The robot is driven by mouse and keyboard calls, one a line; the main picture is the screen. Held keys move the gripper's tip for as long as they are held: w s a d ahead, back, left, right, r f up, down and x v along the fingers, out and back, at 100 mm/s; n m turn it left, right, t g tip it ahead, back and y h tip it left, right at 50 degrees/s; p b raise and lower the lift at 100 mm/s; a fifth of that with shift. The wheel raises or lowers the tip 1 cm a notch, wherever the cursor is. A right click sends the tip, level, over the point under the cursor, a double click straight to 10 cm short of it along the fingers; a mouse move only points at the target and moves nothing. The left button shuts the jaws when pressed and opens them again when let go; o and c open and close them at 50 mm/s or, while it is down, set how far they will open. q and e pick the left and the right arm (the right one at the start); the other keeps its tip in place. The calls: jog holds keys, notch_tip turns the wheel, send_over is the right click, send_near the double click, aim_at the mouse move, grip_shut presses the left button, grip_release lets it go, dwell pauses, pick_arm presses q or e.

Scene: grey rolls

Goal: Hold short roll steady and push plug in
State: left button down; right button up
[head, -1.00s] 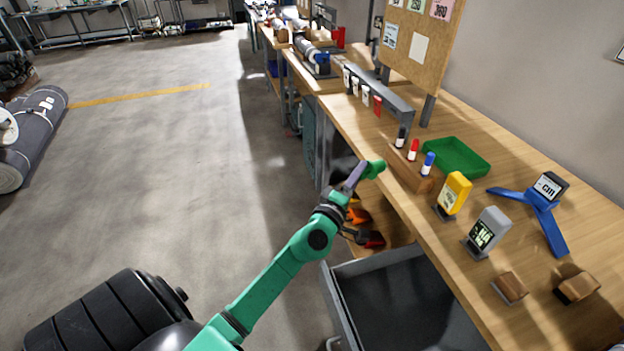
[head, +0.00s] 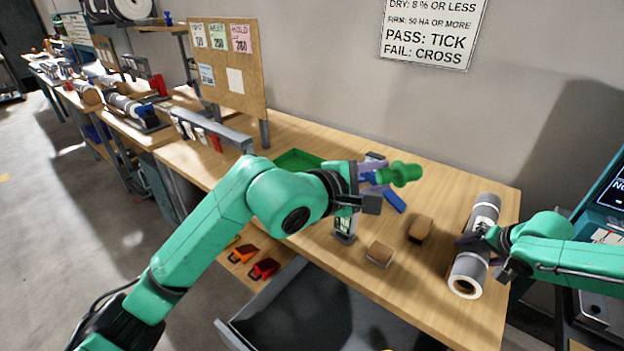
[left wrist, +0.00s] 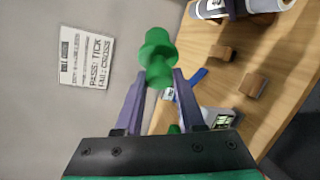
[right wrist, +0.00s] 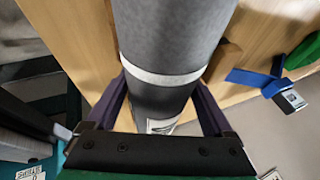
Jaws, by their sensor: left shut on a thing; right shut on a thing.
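The short roll (head: 467,274) is grey with a white band and a hollow core at its near end. It lies on the right part of the bench. My right gripper (head: 474,242) is shut around its middle; the right wrist view shows the roll (right wrist: 168,45) between the fingers. The green plug (head: 401,174) is a stepped cylinder. My left gripper (head: 372,178) is shut on it and holds it above the bench, to the left of the roll and apart from it. The left wrist view shows the plug (left wrist: 157,58) at the fingertips.
Two brown blocks (head: 420,229) (head: 379,254) lie on the bench between the grippers. A grey meter (head: 345,228), a blue stand (head: 395,201) and a green tray (head: 298,160) are behind or near my left arm. An open drawer (head: 262,306) juts out below the bench front.

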pick_arm(q)
jog(key=s+d+f+n+g, duration=0.3)
jog(key=s+d+n+g, duration=0.2)
jog(key=s+d, duration=0.8)
jog(key=s+f+n+t+y, duration=0.1)
jog(key=s+f+n+t, duration=0.1)
jog(key=f+n, duration=0.4)
jog(key=s+f+n+t+y, duration=0.2)
jog(key=s+f+n, duration=0.2)
jog(key=f, duration=1.1)
jog(key=shift+s+a+n, duration=0.2)
jog(key=shift+a+n, duration=0.1)
jog(key=shift+n, duration=0.7)
jog(key=shift+s+f, duration=0.1)
jog(key=shift+f, duration=0.05)
jog(key=shift+w+d, duration=0.85)
jog(key=shift+w, duration=0.3)
jog(key=shift+w+d, duration=0.85)
jog(key=shift+w, duration=0.25)
